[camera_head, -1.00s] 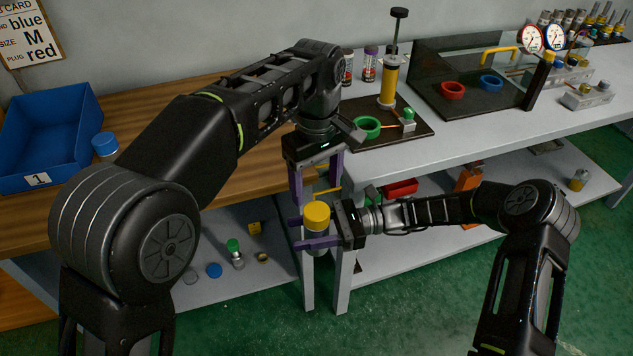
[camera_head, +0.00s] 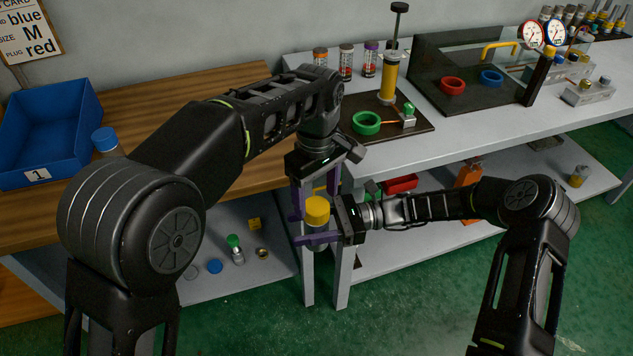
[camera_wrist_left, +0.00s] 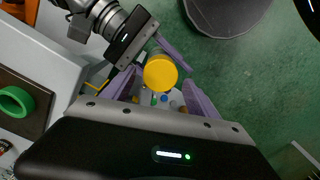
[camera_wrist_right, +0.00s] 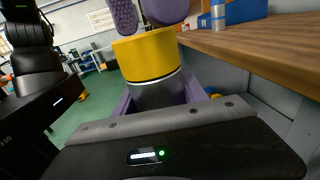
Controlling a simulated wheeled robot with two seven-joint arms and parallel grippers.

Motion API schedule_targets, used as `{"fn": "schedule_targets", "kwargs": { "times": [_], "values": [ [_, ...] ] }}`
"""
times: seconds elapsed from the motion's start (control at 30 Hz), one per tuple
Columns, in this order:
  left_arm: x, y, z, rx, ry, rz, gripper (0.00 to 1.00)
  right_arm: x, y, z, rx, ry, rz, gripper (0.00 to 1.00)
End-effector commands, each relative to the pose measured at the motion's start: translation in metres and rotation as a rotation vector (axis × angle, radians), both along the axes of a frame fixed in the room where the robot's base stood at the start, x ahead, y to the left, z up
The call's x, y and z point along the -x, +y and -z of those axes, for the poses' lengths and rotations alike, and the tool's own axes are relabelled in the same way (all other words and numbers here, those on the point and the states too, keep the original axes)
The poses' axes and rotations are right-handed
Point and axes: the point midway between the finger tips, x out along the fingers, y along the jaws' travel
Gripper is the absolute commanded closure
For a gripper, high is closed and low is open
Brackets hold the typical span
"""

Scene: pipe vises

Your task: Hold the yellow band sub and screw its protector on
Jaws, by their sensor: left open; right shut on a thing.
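The yellow-topped sub (camera_head: 317,210) stands upright in my right gripper. In the right wrist view, its yellow cap or band (camera_wrist_right: 148,55) sits above a dark grey body (camera_wrist_right: 158,93). My right gripper (camera_head: 318,239) is shut on the grey body, below the yellow part. My left gripper (camera_head: 316,205) points down from above, open, with its purple fingers on either side of the yellow top. The left wrist view shows the round yellow top (camera_wrist_left: 160,73) between the spread fingers. I cannot tell whether the fingers touch it.
A blue bin (camera_head: 50,135) and a blue-capped jar (camera_head: 106,142) are on the wooden bench. A green ring (camera_head: 366,123) and a yellow pump (camera_head: 388,78) stand on the white bench. The lower shelf holds a blue disc (camera_head: 214,266) and a green-topped fitting (camera_head: 235,248).

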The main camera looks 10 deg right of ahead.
Motion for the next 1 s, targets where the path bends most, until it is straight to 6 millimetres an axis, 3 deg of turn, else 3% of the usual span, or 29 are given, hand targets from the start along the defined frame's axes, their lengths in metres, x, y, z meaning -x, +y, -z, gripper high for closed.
{"fn": "schedule_targets", "kwargs": {
  "times": [0.23,0.6,1.0],
  "values": [
    [0.000,0.000,0.028,0.000,0.001,0.000,0.33,0.000,0.000,-0.002,-0.002,-0.001,-0.001,1.00],
    [0.000,0.000,0.033,0.001,-0.001,0.000,0.34,0.000,0.000,-0.002,-0.002,-0.001,-0.001,1.00],
    [0.000,0.000,0.033,0.001,-0.001,0.000,0.66,0.000,0.000,-0.002,-0.003,-0.001,-0.001,1.00]
  ]
}}
